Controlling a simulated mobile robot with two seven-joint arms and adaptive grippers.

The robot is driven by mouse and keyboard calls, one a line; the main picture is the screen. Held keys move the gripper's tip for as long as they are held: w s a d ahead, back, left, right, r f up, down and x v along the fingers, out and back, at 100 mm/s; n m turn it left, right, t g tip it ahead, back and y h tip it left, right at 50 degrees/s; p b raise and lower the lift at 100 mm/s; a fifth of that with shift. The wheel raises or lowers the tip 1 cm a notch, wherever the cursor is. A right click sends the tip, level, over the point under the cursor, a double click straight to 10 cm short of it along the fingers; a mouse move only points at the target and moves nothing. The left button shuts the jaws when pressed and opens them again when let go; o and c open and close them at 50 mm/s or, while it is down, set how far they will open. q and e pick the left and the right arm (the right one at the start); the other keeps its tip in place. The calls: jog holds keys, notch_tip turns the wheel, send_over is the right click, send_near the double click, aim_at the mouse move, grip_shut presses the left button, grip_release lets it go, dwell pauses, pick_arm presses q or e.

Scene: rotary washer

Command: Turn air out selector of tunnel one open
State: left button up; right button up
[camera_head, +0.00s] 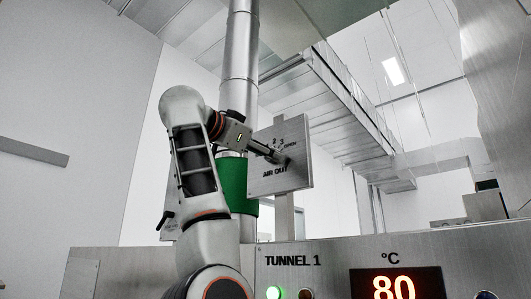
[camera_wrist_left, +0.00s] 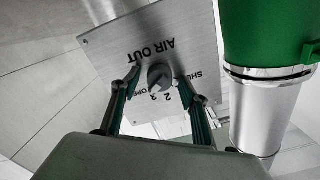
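The air out selector is a dark round knob (camera_wrist_left: 160,76) on a square metal panel (camera_wrist_left: 110,40). The panel, lettered "AIR OUT", also shows in the head view (camera_head: 298,172), mounted on a post above the tunnel 1 cabinet. My left gripper (camera_wrist_left: 157,80) is open, with one finger on each side of the knob and a visible gap to it on both sides. In the head view, my left gripper (camera_head: 272,156) reaches the panel front and covers much of the knob. The knob's exact pointer position cannot be told. My right gripper is not in view.
A metal pipe (camera_head: 239,60) with a green sleeve (camera_head: 238,188) stands close behind my left arm, beside the panel.

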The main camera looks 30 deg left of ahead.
pick_arm(q)
jog(key=s, duration=0.7)
jog(key=shift+s+a, duration=0.3)
dwell(0.5)
